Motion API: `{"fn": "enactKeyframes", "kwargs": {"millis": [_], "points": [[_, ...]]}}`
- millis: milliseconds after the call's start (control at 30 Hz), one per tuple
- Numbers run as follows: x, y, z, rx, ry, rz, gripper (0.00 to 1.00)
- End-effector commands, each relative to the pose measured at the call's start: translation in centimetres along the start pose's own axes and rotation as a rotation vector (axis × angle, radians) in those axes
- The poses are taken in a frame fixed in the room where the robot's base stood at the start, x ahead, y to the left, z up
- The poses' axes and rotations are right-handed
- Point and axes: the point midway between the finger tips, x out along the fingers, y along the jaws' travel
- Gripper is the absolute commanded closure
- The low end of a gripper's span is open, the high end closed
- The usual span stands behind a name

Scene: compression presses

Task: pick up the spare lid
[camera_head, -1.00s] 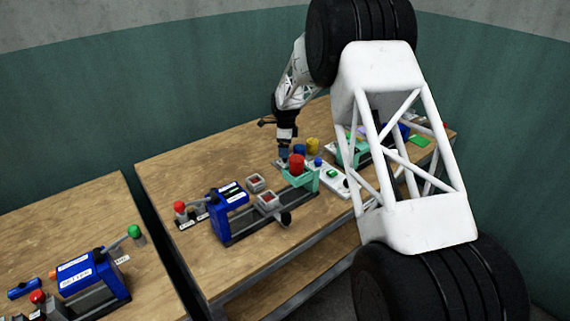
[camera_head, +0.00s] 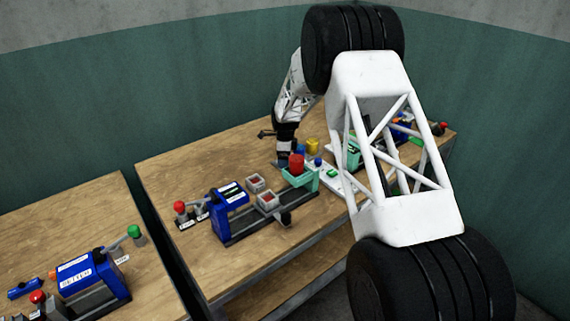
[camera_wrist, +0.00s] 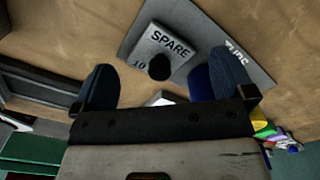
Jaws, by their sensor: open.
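The spare lid (camera_wrist: 178,44) is a grey square block marked "SPARE" with a round black knob (camera_wrist: 159,67) on top. It lies at the left part of a dark grey mat (camera_wrist: 231,72) in the wrist view. My gripper (camera_wrist: 162,62) is open and empty, with one finger to each side of the knob in that view. Whether the fingers are level with the knob I cannot tell. In the head view my gripper (camera_head: 283,161) is low over the table beside the red cylinder, and the lid is not clearly visible there.
A red cylinder (camera_head: 296,163) stands at a teal stand (camera_head: 301,180). A yellow cylinder (camera_head: 313,145) is behind. A blue round thing (camera_wrist: 201,84) is close to the right finger. A blue press (camera_head: 229,197) and two small grey boxes are in front. Bare wood (camera_head: 205,160) lies left.

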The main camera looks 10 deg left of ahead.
Motion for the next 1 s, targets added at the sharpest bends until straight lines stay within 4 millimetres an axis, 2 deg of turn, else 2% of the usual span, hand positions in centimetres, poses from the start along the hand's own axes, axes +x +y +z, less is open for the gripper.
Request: {"fn": "enactKeyframes", "kwargs": {"millis": [200, 767, 1000], "points": [[1.6, 0.0, 0.0, 0.000, 0.000, 0.001, 0.00], [1.6, 0.0, 0.0, 0.000, 0.000, 0.001, 0.00], [1.6, 0.0, 0.0, 0.000, 0.000, 0.001, 0.37]]}}
